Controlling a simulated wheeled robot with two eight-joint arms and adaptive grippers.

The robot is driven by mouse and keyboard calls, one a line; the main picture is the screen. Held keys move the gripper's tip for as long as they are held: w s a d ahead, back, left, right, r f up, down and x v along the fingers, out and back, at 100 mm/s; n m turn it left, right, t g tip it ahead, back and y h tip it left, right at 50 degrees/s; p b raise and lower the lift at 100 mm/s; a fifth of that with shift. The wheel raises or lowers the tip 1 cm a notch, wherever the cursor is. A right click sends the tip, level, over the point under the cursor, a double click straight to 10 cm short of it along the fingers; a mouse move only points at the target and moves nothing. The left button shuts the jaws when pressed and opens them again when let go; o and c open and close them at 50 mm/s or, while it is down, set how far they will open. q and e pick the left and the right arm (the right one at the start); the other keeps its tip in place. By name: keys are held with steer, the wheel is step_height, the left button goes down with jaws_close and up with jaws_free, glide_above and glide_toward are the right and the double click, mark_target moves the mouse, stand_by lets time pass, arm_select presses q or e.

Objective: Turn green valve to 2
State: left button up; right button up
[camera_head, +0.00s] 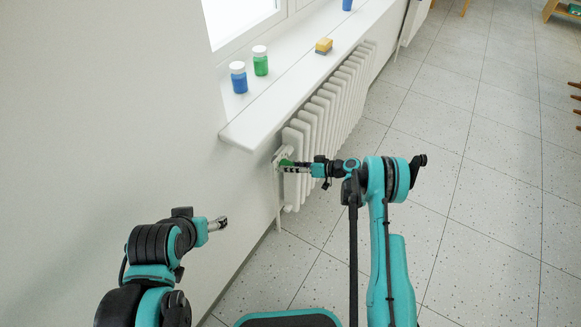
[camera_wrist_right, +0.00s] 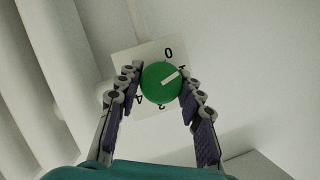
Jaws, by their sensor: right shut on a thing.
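The green valve (camera_wrist_right: 161,83) is a round knob with a white pointer line, in front of a white dial plate (camera_wrist_right: 122,58) in the right wrist view. The pointer slants to the upper right, toward a mark partly hidden by a finger. A 0 shows at the top; the lower digits are partly covered or hard to read. My right gripper (camera_wrist_right: 161,85) is shut on the knob, one finger on each side. In the head view the valve (camera_head: 286,162) is a small green spot at the radiator's near end, at my right gripper (camera_head: 290,166). My left gripper (camera_head: 218,224) is apart from it, near the wall.
The white radiator (camera_head: 322,105) runs under the windowsill (camera_head: 290,82). The tiled floor (camera_head: 480,200) to the right is clear.

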stand_by(0.3)
steer(key=o, duration=1.2)
steer(key=shift+c, duration=0.2)
steer(key=v, duration=1.2)
